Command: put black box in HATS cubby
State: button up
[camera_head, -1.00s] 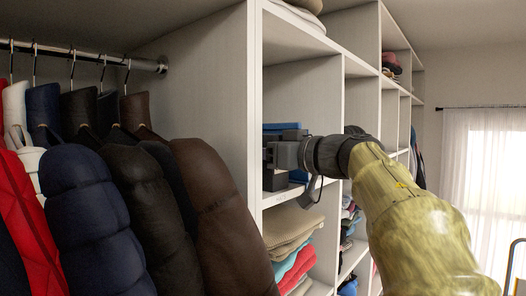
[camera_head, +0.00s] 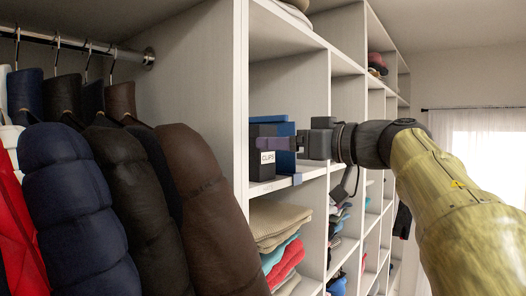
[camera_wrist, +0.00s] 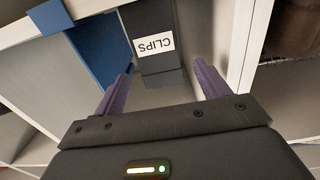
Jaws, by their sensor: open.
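The black box (camera_head: 258,165) with a white CLIPS label stands on a middle cubby shelf, near its front edge. It also shows in the wrist view (camera_wrist: 160,66), with its label upside down. My gripper (camera_wrist: 162,78) is open, its two purple fingers pointing toward the box, one toward each side of it. I cannot tell whether they touch it. In the head view my gripper (camera_head: 287,144) is at the cubby's opening, right of the box. No HATS label is readable; reddish and dark hats (camera_head: 377,64) lie in an upper cubby farther right.
A blue box (camera_head: 285,128) stands beside the black box. Folded clothes (camera_head: 280,225) fill the cubby below. A white divider (camera_head: 244,100) separates the cubbies from hanging jackets (camera_head: 205,200) at left. Room above the boxes is clear.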

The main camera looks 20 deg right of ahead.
jog(key=shift+v, duration=1.8)
